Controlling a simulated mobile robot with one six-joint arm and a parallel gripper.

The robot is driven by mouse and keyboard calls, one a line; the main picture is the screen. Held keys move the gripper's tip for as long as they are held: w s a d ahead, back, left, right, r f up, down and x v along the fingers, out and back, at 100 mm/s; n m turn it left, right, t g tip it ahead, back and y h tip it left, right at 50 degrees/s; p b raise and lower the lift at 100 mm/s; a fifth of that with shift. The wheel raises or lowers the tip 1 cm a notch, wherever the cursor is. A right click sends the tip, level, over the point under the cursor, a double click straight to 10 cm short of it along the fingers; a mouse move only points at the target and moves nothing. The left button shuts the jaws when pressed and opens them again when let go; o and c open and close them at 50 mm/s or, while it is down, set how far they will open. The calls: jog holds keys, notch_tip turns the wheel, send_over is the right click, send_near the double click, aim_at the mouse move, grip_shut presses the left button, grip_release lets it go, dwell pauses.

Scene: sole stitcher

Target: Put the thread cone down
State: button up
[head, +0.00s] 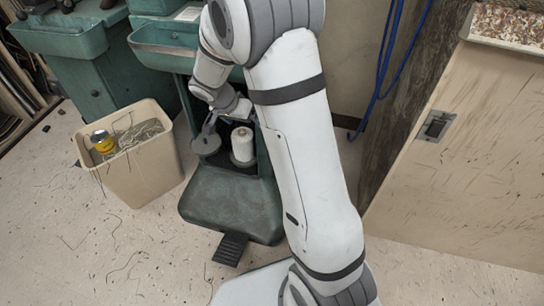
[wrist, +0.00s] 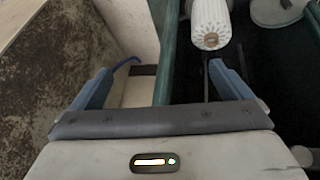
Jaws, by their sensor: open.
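The white thread cone (head: 242,146) stands upright on a round grey holder in the dark recess of the green machine's base. In the wrist view the cone (wrist: 209,22) is at the top, right of centre, with its brownish tip towards me. My gripper (head: 226,116) is close to the cone in the head view, partly hidden by my own arm.
A second grey disc (head: 206,143) is left of the cone. The green machine base (head: 228,203) has a black pedal (head: 230,249) in front. A beige bin (head: 148,172) with thread scraps and a yellow can (head: 102,141) stands left. A wooden cabinet (head: 465,160) is right; blue cables hang behind.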

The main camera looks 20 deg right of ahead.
jog(key=s+r+n+y, duration=0.2)
jog(key=s+r+n, duration=0.2)
jog(key=s, duration=0.8)
jog(key=s+r+n+g+y, duration=0.1)
jog(key=s+r+n, duration=0.3)
jog(key=s, duration=0.9)
notch_tip(320, 180, up, 2)
jog(key=shift+s+d+r+y, duration=0.15)
jog(key=shift+d+r+y, duration=0.2)
jog(key=shift+y, duration=0.55)
